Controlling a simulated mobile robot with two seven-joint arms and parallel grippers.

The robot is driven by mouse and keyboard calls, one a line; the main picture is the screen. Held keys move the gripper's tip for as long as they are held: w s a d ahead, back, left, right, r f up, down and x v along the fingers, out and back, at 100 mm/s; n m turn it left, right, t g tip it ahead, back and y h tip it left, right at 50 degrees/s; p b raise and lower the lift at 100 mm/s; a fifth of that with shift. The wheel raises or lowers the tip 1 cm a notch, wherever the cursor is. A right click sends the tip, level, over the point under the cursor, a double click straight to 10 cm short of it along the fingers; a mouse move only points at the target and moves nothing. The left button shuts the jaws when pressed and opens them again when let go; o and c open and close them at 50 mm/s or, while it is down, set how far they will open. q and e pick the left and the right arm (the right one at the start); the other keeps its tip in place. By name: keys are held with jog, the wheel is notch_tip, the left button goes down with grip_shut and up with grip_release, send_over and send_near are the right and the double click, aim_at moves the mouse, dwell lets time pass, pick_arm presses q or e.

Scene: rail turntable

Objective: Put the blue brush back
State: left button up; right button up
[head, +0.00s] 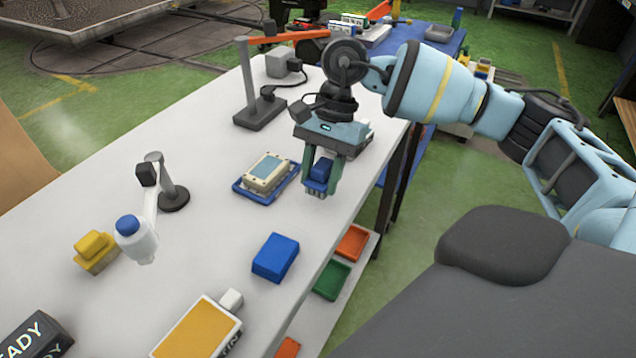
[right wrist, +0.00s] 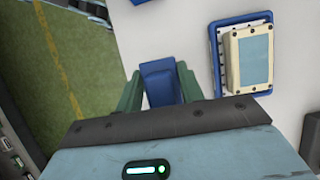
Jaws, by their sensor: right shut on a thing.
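The blue brush (head: 319,172) has a blue block handle and pale bristles pointing down. My right gripper (head: 323,184) is shut on its handle and holds it upright near the right edge of the white table (head: 215,215). I cannot tell whether the bristles touch the table. In the right wrist view the brush's blue top (right wrist: 160,82) shows between the two green fingers. A yellow brush (head: 93,250) stands at the left of the table. My left gripper is not in view.
A cream device on a blue tray (head: 243,190) lies just left of my right gripper. A blue box (head: 276,257), an orange-topped box (head: 198,330), a white jointed stand (head: 137,238) and a grey post (head: 248,85) also stand on the table. Coloured bins (head: 332,279) sit below its right edge.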

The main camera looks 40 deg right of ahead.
aim_at(318, 187)
jog(key=shift+w, duration=0.35)
jog(key=shift+f, duration=1.8)
jog(key=shift+f, duration=0.2)
jog(key=o, duration=0.9)
jog(key=shift+r, duration=0.1)
jog(key=v, duration=1.2)
jog(key=shift+r, duration=0.1)
